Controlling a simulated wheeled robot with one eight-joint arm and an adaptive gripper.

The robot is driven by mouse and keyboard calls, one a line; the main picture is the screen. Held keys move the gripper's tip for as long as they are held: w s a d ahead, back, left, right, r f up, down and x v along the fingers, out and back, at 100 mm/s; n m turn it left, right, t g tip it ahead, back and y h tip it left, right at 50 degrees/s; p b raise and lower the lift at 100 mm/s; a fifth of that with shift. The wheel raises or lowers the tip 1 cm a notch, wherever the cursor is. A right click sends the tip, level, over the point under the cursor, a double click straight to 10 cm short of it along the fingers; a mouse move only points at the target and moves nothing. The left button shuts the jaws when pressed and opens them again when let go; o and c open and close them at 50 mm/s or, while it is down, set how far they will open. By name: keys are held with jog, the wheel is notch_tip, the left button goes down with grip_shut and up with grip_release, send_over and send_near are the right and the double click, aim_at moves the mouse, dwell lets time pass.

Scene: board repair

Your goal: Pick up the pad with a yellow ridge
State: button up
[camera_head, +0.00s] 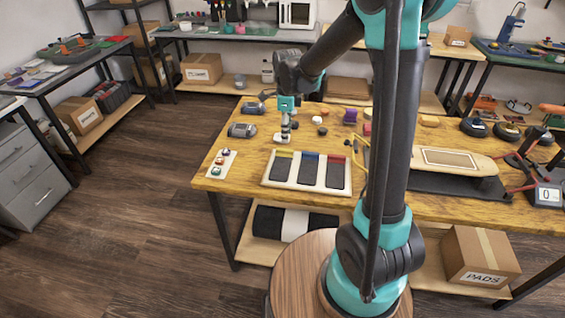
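The pad with a yellow ridge (281,169) is dark grey. It lies leftmost of three pads in a white tray on the wooden worktable, with its yellow strip at the far end. Beside it in the tray lie a pad with a blue ridge (307,171) and a pad with a red ridge (334,174). My gripper (286,138) points down and appears just beyond the far end of the yellow-ridged pad. Its height above the table is unclear. The fingers are too small to tell whether they are open or shut, and no pad shows in them.
The white tray (305,188) sits near the front edge of the worktable (232,196). A white card with small coloured items (221,162) is to its left. Two grey devices (242,130) stand behind.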

aim_at(285, 149)
jog(key=shift+s+a+f, duration=0.15)
jog(key=shift+f, duration=1.5)
jog(key=shift+s+a+f, duration=0.1)
jog(key=shift+f, duration=1.55)
jog(key=shift+c, duration=0.2)
grip_shut()
